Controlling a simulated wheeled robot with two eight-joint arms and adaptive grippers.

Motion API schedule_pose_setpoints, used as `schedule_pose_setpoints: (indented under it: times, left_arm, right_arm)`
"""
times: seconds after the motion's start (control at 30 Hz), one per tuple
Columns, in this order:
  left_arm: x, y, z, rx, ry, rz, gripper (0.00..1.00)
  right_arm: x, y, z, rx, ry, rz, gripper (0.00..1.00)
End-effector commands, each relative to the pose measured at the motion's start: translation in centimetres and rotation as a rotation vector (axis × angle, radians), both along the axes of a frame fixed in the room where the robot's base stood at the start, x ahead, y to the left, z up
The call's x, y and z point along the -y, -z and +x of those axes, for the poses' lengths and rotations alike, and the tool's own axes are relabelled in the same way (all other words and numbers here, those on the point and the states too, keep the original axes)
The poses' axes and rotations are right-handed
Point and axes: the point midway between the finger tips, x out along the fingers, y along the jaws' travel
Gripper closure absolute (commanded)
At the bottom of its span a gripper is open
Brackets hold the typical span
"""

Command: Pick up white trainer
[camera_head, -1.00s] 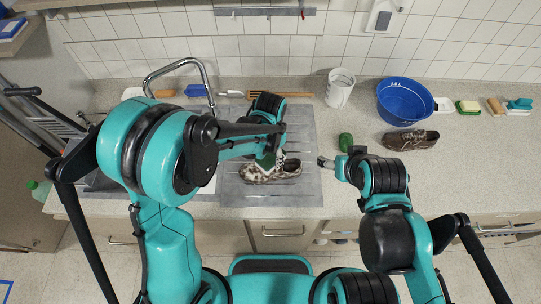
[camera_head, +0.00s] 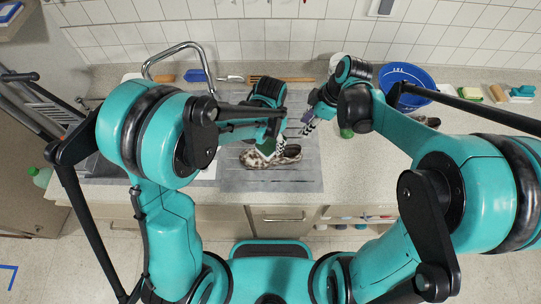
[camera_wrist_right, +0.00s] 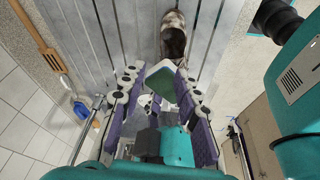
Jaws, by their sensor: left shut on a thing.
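A white shoe with brown mottled stains (camera_head: 285,157) lies on the grey ribbed mat (camera_head: 235,180) on the counter. It also shows at the top of the right wrist view (camera_wrist_right: 174,38). My left gripper (camera_head: 273,139) is over the shoe, shut on a green and white block (camera_head: 264,150). The block hides part of the shoe, and I cannot tell if it touches it. My right gripper (camera_head: 307,122) is open, to the right of the left gripper above the mat. In the right wrist view the block (camera_wrist_right: 162,79) shows between its spread fingers.
A tap (camera_head: 180,50) stands at the back left. A blue basin (camera_head: 405,75) is behind my right arm. A dark green object (camera_head: 346,133) and a second, brown shoe (camera_head: 431,122) are partly hidden by that arm. The mat's front is clear.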

Motion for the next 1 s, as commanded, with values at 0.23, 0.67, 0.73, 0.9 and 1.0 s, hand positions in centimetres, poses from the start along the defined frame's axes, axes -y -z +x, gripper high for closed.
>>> schedule_pose_setpoints:
  times: [0.23,0.67,0.73,0.9,1.0]
  left_arm:
    - [0.0,0.0,0.0,0.0,0.0,0.0,0.71]
    - [0.0,0.0,0.0,0.0,0.0,0.0,0.71]
    - [0.0,0.0,0.0,0.0,0.0,0.0,0.71]
    - [0.1,0.0,0.0,0.0,0.001,-0.001,0.71]
    - [0.1,0.0,0.0,0.0,0.001,-0.001,0.71]
  right_arm:
    - [-1.4,3.7,1.9,-0.002,-0.308,0.052,0.68]
    - [-3.6,9.1,2.0,0.004,-0.399,0.07,0.68]
    - [-4.0,10.0,2.0,0.004,-0.398,0.07,0.68]
    - [-4.5,11.2,1.9,0.005,-0.397,0.071,0.68]
    - [-4.8,12.3,1.6,0.004,-0.398,0.071,0.68]
